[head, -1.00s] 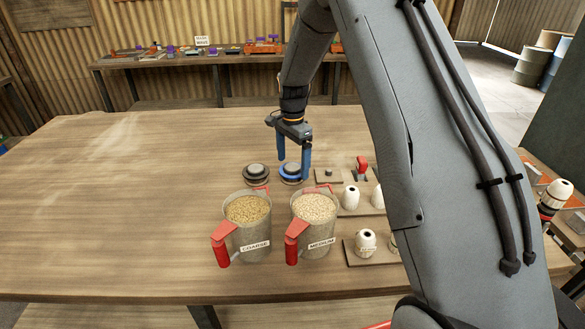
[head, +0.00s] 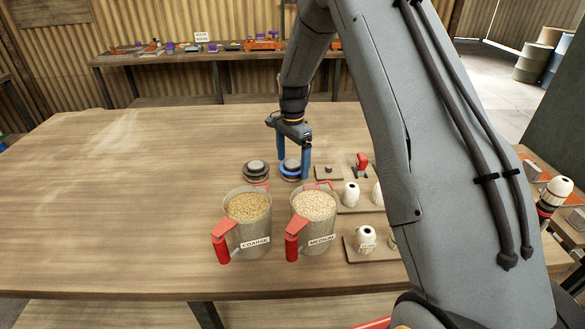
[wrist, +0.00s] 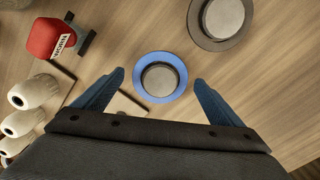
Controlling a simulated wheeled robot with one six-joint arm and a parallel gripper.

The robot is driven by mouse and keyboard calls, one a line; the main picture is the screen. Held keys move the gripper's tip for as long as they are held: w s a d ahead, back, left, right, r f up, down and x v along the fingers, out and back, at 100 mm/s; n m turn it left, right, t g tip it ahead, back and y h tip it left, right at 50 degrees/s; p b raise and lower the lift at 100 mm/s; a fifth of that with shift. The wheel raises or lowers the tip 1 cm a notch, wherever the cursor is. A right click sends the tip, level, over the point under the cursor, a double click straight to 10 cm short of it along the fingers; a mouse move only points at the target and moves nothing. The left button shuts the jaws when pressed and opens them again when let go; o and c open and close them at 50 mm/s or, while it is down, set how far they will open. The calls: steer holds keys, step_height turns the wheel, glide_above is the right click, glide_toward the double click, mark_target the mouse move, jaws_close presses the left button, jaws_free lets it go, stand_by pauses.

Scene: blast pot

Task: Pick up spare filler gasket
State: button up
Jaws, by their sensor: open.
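A ring with a blue rim and a grey raised centre (wrist: 162,77) lies on the wooden table; in the head view this blue-rimmed ring (head: 291,168) is partly hidden by my fingers. A similar dark grey-brown ring (wrist: 222,20) lies beside it, left of it in the head view (head: 256,171). I cannot tell from any label which one is the spare filler gasket. My gripper (wrist: 159,80) is open, its blue fingers on either side of the blue-rimmed ring. In the head view my gripper (head: 293,168) points down at that ring. I see no clear contact.
Two jugs of grain stand in front, marked COARSE (head: 246,225) and MEDIUM (head: 315,222). White nozzles (head: 366,238) sit on boards at right. A red tagged piece (wrist: 50,38) is near the fingers. The table's left half (head: 110,200) is clear.

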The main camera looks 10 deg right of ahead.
steer(key=c, duration=1.1)
